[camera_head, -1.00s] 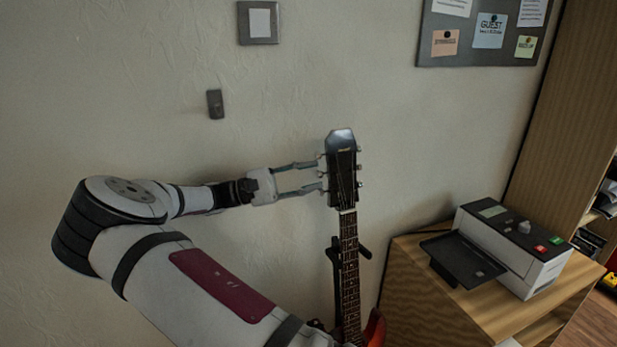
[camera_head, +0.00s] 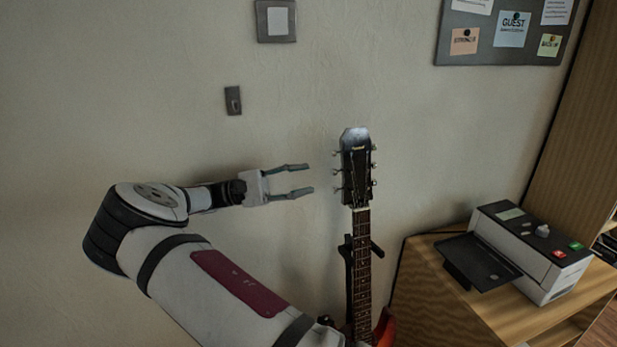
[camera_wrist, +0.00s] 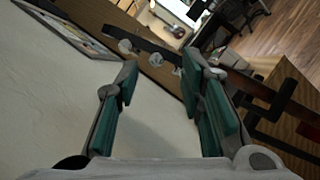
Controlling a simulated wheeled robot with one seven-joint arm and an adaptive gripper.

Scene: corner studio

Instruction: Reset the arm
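My gripper (camera_head: 309,179) is open and empty in the head view. Its fingertips are a little to the left of the guitar's headstock (camera_head: 356,166), with a gap between them. The guitar stands upright against a dark stand, and its red body shows only in part at the bottom of the head view. In the wrist view my gripper (camera_wrist: 160,88) has its green-padded fingers spread. The guitar's headstock with its tuning pegs (camera_wrist: 150,50) shows beyond the fingers.
A printer-like machine (camera_head: 530,250) stands on a wooden cabinet (camera_head: 425,290) at the right. A notice board (camera_head: 480,55) and two wall switches, a large one (camera_head: 276,20) and a small one (camera_head: 233,100), are on the wall. The wall in front of the arm is clear.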

